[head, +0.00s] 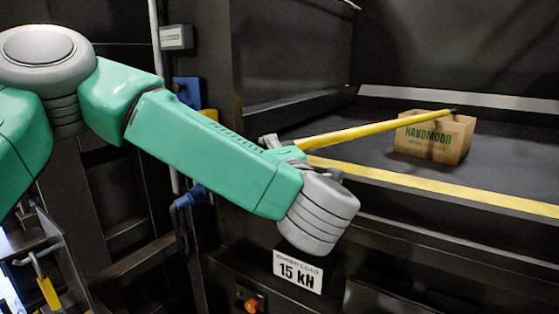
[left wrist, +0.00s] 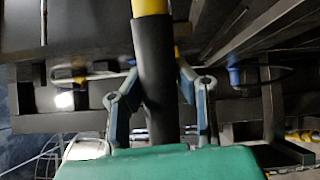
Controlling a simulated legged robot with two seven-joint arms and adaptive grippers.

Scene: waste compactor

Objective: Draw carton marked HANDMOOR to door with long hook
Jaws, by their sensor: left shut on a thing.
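The HANDMOOR carton (head: 434,139) is an open-topped brown box with green lettering, standing on the dark compactor floor behind the yellow edge strip. The long hook (head: 365,132) is a yellow pole with a dark tip. In the head view its tip overlaps the carton's upper right; whether it touches I cannot tell. My left gripper (left wrist: 165,100) is shut on the pole's black grip (left wrist: 155,65), seen in the left wrist view. In the head view my left arm largely hides that gripper. My right gripper is in neither view.
A yellow strip (head: 450,186) runs along the front edge of the opening. Below it is a dark front panel with a 15 kN label (head: 298,271) and an orange button (head: 251,303). A dark wall (head: 290,50) stands left of the opening. The compactor floor beside the carton is clear.

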